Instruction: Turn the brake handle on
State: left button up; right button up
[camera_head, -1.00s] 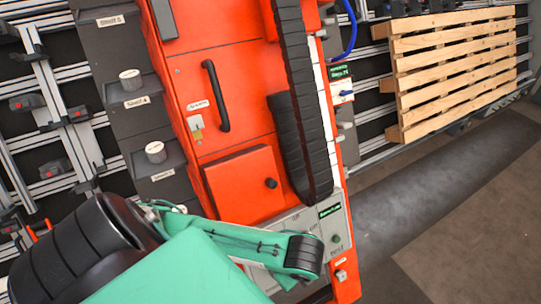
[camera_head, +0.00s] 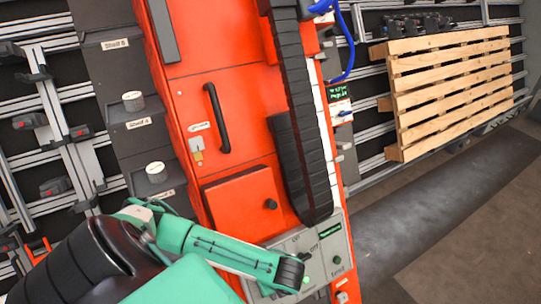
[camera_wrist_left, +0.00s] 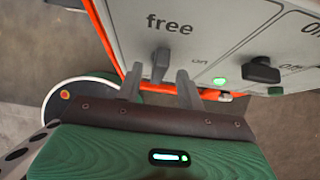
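In the left wrist view a grey panel (camera_wrist_left: 225,25) carries a dark handle (camera_wrist_left: 160,64) under the word "free", with "on" printed to its right. This looks like the brake handle. My left gripper (camera_wrist_left: 159,76) is open, with one finger on each side of this handle in the picture. I cannot tell whether the fingers touch it. In the head view the control panel (camera_head: 335,247) is at the lower middle, partly covered by my left arm, and the left gripper's fingers are hidden. My right gripper is in neither view.
A second black knob (camera_wrist_left: 262,70) sits to the right on the panel, near a lit green light (camera_wrist_left: 219,81). In the head view a black cable chain (camera_head: 300,150) hangs above the panel on an orange cabinet (camera_head: 245,110). A wooden pallet (camera_head: 450,85) stands at the right.

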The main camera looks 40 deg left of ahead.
pick_arm(q)
jog(key=shift+x, duration=1.6)
grip_shut()
